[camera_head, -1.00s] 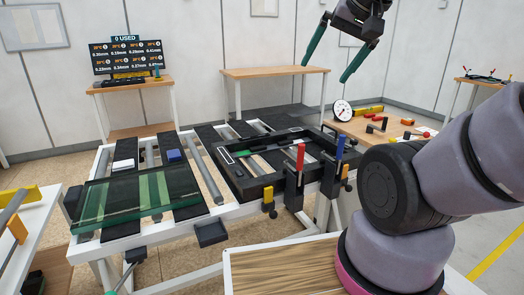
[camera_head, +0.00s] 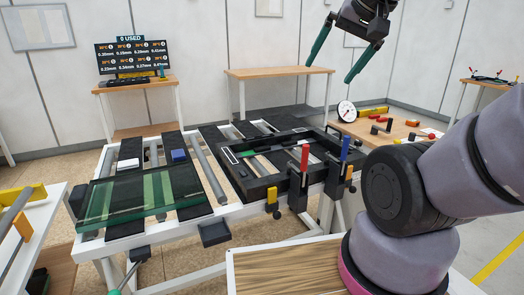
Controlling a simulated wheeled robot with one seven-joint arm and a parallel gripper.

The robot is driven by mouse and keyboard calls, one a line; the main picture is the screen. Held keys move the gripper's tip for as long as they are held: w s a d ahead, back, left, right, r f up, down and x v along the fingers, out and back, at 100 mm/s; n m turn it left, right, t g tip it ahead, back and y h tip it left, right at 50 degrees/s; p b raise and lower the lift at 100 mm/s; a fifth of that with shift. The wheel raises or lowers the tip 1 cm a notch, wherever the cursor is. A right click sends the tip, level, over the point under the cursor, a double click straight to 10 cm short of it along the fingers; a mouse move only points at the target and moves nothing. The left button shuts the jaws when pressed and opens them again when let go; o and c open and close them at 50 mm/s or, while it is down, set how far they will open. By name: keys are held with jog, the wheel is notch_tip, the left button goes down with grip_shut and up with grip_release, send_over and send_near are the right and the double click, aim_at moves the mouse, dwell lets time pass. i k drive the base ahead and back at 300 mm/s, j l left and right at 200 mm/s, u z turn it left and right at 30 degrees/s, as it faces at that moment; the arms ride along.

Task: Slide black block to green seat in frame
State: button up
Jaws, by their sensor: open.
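My gripper (camera_head: 329,72) is high at the top right, above and behind the worktable. Its two green fingers are wide apart with nothing between them. The black frame (camera_head: 262,190) lies flat on the right part of the white table, with clamps at its front right side. I cannot tell for certain which is the green seat. Small dark pieces (camera_head: 242,172) show at the frame's left inner side; whether one is the black block is unclear.
Red-handled (camera_head: 304,158) and blue-handled (camera_head: 345,148) clamps stand up at the frame's front right. A glass pane (camera_head: 130,198) lies at the left, near a white block (camera_head: 128,163) and a blue block (camera_head: 178,155). A wooden bench (camera_head: 395,130) with a dial gauge (camera_head: 346,111) is behind.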

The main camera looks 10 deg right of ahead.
aim_at(266, 147)
jog(key=i+l+u, duration=0.2)
jog(key=l, duration=0.3)
jog(key=i+l+u, duration=0.25)
jog(key=l, duration=0.3)
jog(key=i+l+u, duration=0.2)
jog(key=l, duration=0.35)
jog(key=l+u, duration=0.25)
jog(key=l, duration=0.3)
jog(key=l+u, duration=0.2)
jog(key=l, duration=0.4)
